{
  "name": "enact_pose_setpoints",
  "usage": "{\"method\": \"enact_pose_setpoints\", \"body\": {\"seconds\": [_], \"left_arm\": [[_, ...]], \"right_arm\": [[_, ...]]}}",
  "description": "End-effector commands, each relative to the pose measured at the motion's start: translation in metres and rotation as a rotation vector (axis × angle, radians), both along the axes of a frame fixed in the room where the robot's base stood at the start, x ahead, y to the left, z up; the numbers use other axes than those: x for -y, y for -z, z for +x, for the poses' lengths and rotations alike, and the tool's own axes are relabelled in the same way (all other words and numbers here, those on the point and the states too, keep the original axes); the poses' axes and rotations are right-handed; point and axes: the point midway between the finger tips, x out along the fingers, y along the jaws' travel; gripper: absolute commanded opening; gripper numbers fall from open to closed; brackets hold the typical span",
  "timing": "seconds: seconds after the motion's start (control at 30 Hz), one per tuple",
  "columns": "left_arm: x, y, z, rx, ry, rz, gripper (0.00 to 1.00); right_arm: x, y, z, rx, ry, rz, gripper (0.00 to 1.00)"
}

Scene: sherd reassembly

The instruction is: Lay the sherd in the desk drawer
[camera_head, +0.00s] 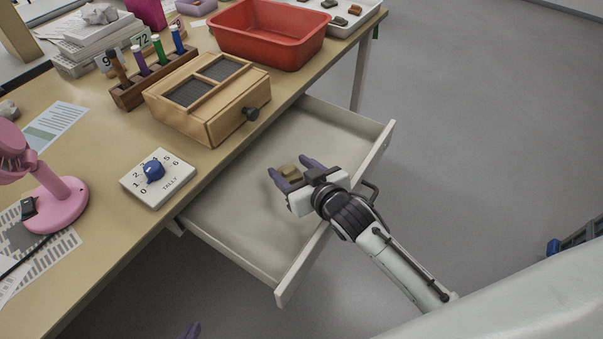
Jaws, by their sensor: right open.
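The desk drawer (230,215) is pulled out below the desk's edge, and its pale floor is mostly bare. A small olive-brown sherd (289,173) shows inside the drawer's outline, towards its front. My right gripper (288,167) reaches over the drawer front, with its purple fingers apart on either side of the sherd. The sherd looks to be on the drawer floor, but its underside is hidden. Only a purple tip of my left gripper (190,331) shows at the bottom edge, away from the drawer.
The drawer front (345,200) stands up as a rim under my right arm.

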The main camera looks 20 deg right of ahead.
Motion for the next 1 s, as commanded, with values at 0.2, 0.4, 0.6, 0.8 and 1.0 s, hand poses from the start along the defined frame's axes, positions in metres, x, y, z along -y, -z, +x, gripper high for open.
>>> {"method": "enact_pose_setpoints", "body": {"seconds": [0.2,0.4,0.6,0.8,1.0], "left_arm": [[0.000,-0.012,0.002,0.005,0.001,0.003,0.00],[-0.001,-0.017,0.001,0.002,0.002,0.008,0.00],[-0.001,-0.016,0.000,-0.007,0.001,0.010,0.00],[0.000,-0.017,0.001,-0.005,0.000,0.009,0.00],[0.001,-0.018,0.001,-0.002,0.000,0.007,0.00]], "right_arm": [[0.006,-0.019,-0.035,-0.005,-0.001,0.002,0.56],[0.014,-0.038,-0.075,-0.001,-0.001,0.001,0.56],[0.019,-0.050,-0.100,0.002,-0.001,0.001,0.56],[0.021,-0.055,-0.108,0.005,-0.001,0.000,0.56],[0.021,-0.055,-0.107,0.005,-0.001,0.000,0.56]]}}
